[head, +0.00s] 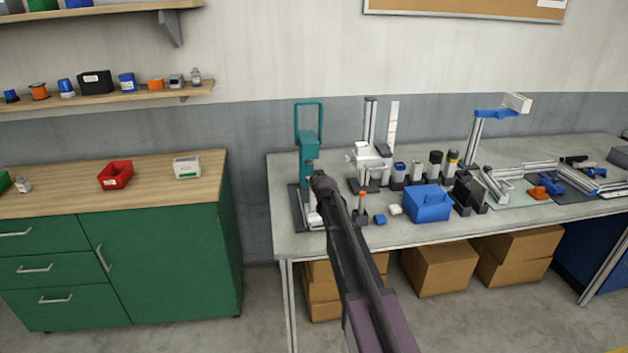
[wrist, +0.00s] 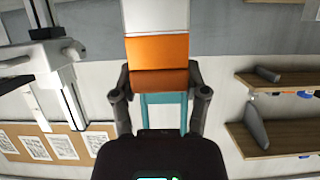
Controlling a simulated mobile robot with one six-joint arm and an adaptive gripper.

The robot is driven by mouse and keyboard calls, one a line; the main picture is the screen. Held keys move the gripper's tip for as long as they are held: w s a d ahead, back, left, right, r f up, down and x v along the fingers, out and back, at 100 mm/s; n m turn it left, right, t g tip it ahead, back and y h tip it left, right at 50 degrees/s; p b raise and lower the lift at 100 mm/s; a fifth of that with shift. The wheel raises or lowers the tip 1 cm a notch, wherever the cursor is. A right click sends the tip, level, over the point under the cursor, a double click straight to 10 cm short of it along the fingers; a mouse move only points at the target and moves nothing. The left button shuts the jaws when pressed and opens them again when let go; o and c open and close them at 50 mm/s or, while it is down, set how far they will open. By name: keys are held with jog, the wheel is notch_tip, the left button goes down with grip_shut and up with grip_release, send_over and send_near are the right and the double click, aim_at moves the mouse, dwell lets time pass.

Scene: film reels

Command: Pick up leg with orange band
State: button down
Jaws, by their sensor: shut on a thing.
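A leg with an orange band (wrist: 157,48) is between the two fingers of my gripper (wrist: 158,78) in the wrist view. Its white part runs out past the top edge of that view. My gripper is shut on it at the orange band. In the head view my gripper (head: 317,182) is over the left end of the workbench, in front of the teal press. My arm hides part of that area, and I cannot clearly make out the held leg there.
The teal press (head: 309,145) stands close to my gripper. A small orange-topped post (head: 361,201) stands just right of my arm. A blue bin (head: 428,204) and several small parts crowd the grey workbench (head: 420,231). A green cabinet (head: 160,265) stands left.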

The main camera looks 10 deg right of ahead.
jog(key=s+r+p, duration=0.1)
jog(key=s, duration=1.5)
jog(key=shift+r, duration=0.2)
jog(key=shift+a, duration=0.15)
